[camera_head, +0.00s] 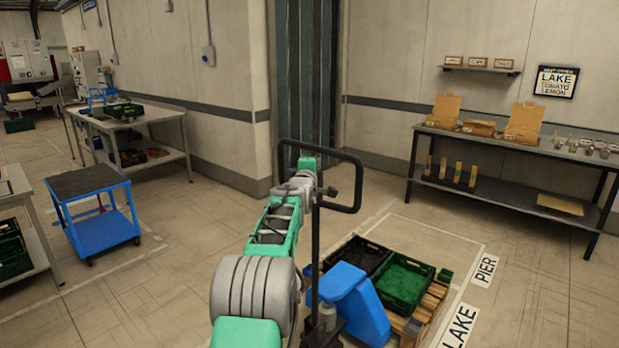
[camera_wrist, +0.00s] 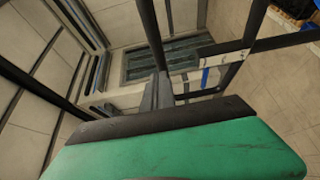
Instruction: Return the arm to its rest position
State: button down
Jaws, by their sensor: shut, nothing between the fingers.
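My arm, green and grey, reaches forward in the middle of the head view. Its far end is close to a black looped handle (camera_head: 358,182) and partly overlaps it; I cannot tell whether they touch. In the wrist view, the grey fingers of my gripper (camera_wrist: 157,92) stick out beyond the green and dark housing. They are together and hold nothing. My fingers cannot be made out clearly in the head view.
The handle rises above a blue pallet truck (camera_head: 358,305). A wooden pallet (camera_head: 432,303) bears a black crate (camera_head: 352,257) and a green crate (camera_head: 403,282). A blue cart (camera_head: 101,231) stands left, a long table (camera_head: 535,147) right.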

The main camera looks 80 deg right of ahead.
jog(key=shift+w+a+b, duration=0.35)
jog(key=shift+a+b, duration=0.05)
jog(key=shift+a, duration=0.2)
jog(key=shift+w+a+b, duration=0.3)
jog(key=shift+a+b, duration=0.1)
jog(key=shift+a, duration=0.2)
